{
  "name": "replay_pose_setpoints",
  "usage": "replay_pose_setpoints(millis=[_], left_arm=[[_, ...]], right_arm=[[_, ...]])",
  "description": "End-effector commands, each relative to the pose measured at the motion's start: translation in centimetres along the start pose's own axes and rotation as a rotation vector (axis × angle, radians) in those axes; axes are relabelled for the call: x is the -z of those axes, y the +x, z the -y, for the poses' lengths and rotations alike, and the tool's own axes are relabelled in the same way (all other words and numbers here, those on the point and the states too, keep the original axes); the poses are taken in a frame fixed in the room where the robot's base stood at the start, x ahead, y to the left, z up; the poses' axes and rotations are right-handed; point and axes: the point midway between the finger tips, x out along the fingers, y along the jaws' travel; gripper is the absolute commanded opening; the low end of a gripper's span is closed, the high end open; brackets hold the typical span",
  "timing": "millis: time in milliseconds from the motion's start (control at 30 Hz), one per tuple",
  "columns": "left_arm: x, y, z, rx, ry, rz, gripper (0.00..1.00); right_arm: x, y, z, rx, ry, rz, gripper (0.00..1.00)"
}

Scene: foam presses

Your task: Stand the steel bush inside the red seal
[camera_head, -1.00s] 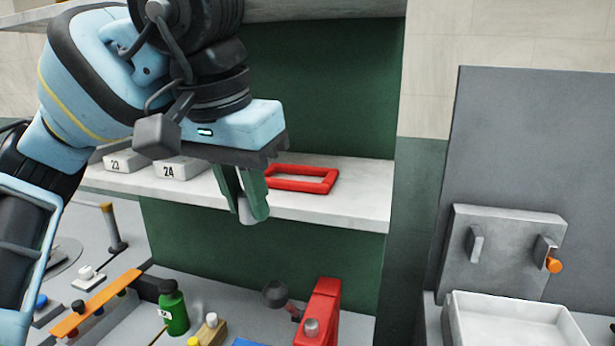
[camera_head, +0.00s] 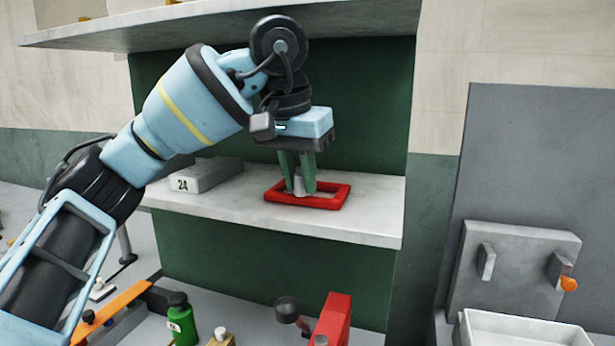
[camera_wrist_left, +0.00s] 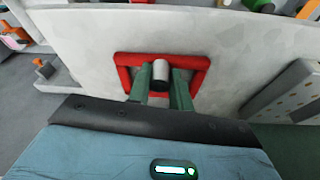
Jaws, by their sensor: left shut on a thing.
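The red seal (camera_head: 329,203) is a rectangular frame lying flat on the pale shelf (camera_head: 230,209). It also shows in the left wrist view (camera_wrist_left: 122,58). My left gripper (camera_head: 299,188) points down over the seal, its green fingers shut on the steel bush (camera_head: 299,187). The bush is a small grey cylinder, upright, and shows between the fingers in the left wrist view (camera_wrist_left: 160,70). It appears within the seal's outline; I cannot tell whether its base touches the shelf. My right gripper is not in view.
An upper shelf (camera_head: 350,20) hangs above my arm. Below are a green bottle (camera_head: 183,322) and a red press (camera_head: 334,318). The shelf right of the seal is clear.

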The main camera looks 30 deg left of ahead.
Motion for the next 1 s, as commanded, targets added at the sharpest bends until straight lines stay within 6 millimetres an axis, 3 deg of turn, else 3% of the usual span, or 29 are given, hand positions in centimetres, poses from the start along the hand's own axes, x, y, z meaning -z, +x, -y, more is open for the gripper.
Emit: replay_pose_setpoints(millis=[167, 433, 600, 1000], left_arm=[[0.5, 0.1, 0.1, 0.0, 0.0, 0.0, 0.0], [3.8, 1.1, 0.7, -0.001, -0.002, 0.002, 0.0], [3.4, 2.3, 0.8, -0.001, 0.0, 0.001, 0.0], [3.3, 2.7, 0.8, 0.0, -0.002, 0.001, 0.0]], right_arm=[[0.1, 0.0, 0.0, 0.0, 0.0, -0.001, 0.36], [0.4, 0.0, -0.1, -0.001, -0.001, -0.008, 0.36], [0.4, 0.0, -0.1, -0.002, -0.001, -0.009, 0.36], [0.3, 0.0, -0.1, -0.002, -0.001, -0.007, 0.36]])
